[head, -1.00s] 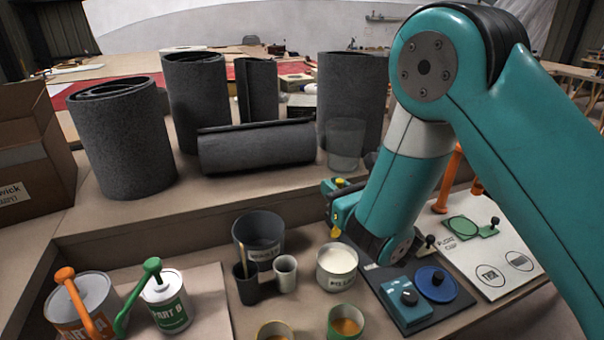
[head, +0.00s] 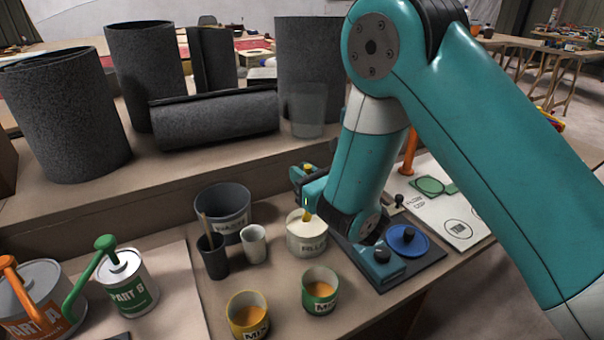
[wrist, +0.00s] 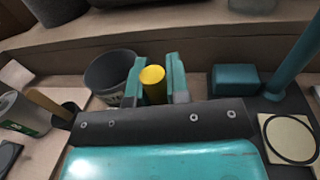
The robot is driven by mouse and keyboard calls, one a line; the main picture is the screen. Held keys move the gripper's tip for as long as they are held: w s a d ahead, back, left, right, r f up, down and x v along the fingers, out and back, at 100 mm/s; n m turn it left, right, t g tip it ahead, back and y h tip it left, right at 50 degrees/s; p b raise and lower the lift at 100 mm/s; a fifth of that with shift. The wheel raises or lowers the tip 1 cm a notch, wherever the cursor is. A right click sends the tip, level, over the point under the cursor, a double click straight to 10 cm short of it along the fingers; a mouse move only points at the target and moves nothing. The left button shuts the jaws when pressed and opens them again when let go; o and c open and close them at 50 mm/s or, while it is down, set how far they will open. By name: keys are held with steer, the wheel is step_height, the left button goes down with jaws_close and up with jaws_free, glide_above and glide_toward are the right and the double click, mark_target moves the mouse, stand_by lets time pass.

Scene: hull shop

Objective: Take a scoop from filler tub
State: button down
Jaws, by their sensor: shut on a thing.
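The filler tub (head: 307,244) is a white tub of pale filler with a partly hidden label, standing mid-bench in the head view. My gripper (wrist: 155,88) is shut on a yellow, round-ended handle (wrist: 153,76), which stands between the teal fingers in the wrist view. In the head view my gripper (head: 308,198) is right over the tub. The yellow tool's lower end (head: 307,214) shows at the filler surface. Whether it is dipped in, and whether it carries filler, I cannot tell.
A dark waste bucket (head: 222,210), dark cup (head: 213,260) and pale cup (head: 254,246) stand left of the tub. Two mix cups (head: 319,293) (head: 247,318) sit in front. A blue device (head: 382,265) is right.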

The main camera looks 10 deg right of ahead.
step_height(320, 180, down, 6)
steer(key=b, duration=0.5)
steer(key=shift+r+b, duration=0.15)
steer(key=shift+b, duration=0.25)
steer(key=shift+d+p, duration=0.2)
steer(key=shift+p, duration=0.1)
steer(key=shift+w+d, duration=0.15)
steer(key=shift+d, duration=0.2)
steer(key=shift+r+p, duration=0.15)
steer(key=shift+p, duration=0.2)
